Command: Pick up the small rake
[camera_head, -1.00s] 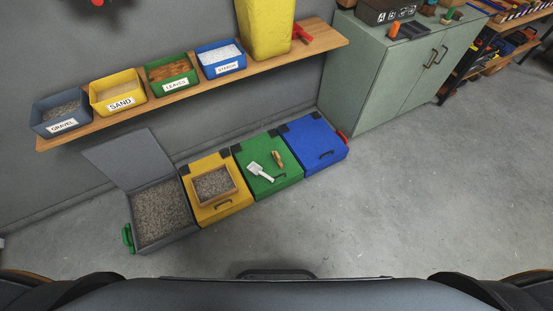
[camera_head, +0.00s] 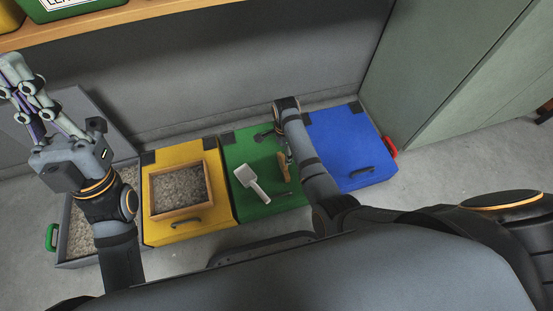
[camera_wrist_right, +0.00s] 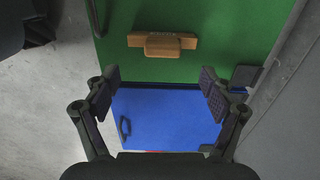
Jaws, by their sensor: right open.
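The small rake (camera_head: 283,168) is a brown wooden piece lying on the green box lid, partly hidden by my right arm in the head view. In the right wrist view the rake (camera_wrist_right: 160,43) lies beyond the fingertips, roughly centred between them, with nothing touching it. My right gripper (camera_wrist_right: 160,85) is open and empty above the lid; in the head view its fingers are mostly hidden by its wrist. My left gripper (camera_head: 22,80) is raised at the far left, fingers pointing up, away from the rake; its opening is unclear.
A white scoop (camera_head: 250,182) lies on the green box (camera_head: 240,150), left of the rake. The blue box (camera_head: 345,135) is on the right. The yellow box (camera_head: 217,170) carries a wooden gravel tray (camera_head: 153,205). A green cabinet (camera_head: 450,75) stands at right.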

